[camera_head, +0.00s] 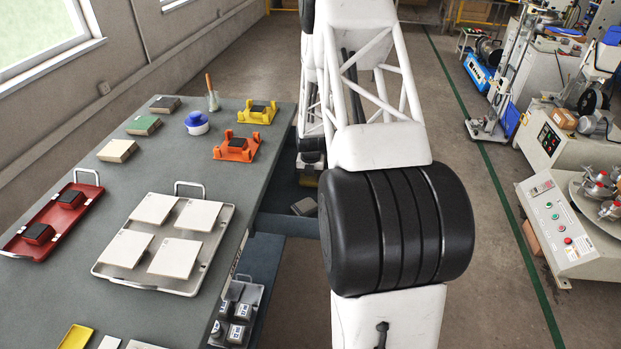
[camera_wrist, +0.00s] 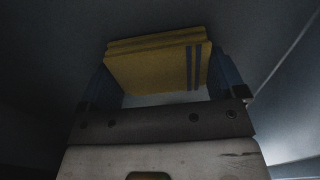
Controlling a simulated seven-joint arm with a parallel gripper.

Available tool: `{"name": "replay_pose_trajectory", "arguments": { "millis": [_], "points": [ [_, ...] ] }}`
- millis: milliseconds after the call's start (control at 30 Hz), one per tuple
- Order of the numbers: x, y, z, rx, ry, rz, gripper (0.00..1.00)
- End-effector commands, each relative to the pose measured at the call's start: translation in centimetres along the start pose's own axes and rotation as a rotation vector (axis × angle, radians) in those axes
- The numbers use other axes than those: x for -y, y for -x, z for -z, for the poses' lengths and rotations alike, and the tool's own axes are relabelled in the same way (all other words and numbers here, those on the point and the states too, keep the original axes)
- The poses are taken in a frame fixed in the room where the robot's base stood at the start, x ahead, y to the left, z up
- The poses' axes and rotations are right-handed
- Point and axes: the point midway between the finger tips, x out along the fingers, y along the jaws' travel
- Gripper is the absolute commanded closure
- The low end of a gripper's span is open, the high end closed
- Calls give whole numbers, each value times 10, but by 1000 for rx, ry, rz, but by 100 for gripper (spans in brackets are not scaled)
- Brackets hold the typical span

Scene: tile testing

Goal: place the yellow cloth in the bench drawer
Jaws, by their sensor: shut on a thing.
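The yellow cloth (camera_wrist: 150,68), folded with dark blue stripes near one end, is between the two fingers of my gripper (camera_wrist: 163,75) in the wrist view. My gripper is shut on it. The surroundings there are dark grey walls or surfaces, hard to tell apart. What looks like the open bench drawer (camera_head: 285,223) juts from the bench's right side, partly behind my arm. A small grey item (camera_head: 304,206) shows at it.
The bench (camera_head: 75,285) holds a pale tray (camera_head: 213,246) of white tiles, a red tray (camera_head: 88,205), a blue-lidded jar (camera_head: 197,123), and orange (camera_head: 236,147) and yellow (camera_head: 258,112) holders. A bin of bottles (camera_head: 250,291) sits low beside it. Machines stand right.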

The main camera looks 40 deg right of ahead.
Motion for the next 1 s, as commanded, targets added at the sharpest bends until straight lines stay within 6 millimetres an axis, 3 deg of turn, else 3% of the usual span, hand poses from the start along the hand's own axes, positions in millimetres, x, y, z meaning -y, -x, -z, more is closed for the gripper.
{"name": "replay_pose_trajectory", "arguments": {
  "millis": [133,167,200,667,1000],
  "points": [
    [0,-3,0,0,0,0,33],
    [0,-3,0,0,0,0,6],
    [0,-3,0,0,0,0,0],
    [0,5,0,1,0,0,0],
    [0,42,0,2,0,-1,0]
  ]
}}
